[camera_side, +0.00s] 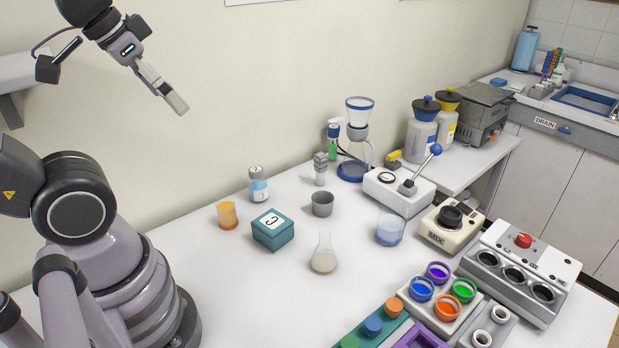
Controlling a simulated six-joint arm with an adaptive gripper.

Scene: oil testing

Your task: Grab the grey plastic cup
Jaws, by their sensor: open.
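The grey plastic cup (322,204) stands upright on the white table, near its middle in the side view. It looks empty, with its open top facing up. My gripper (178,104) is at the upper left, high above the table and well apart from the cup. It is open and holds nothing; it is seen nearly edge-on, so the gap between its fingers is hard to make out.
Near the cup stand a teal box (272,230), an orange cup (228,215), a labelled bottle (259,185), a glass flask (324,254) and a beaker (390,230). A lever device (400,190) is to the right. Colored pots (442,290) fill the front right.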

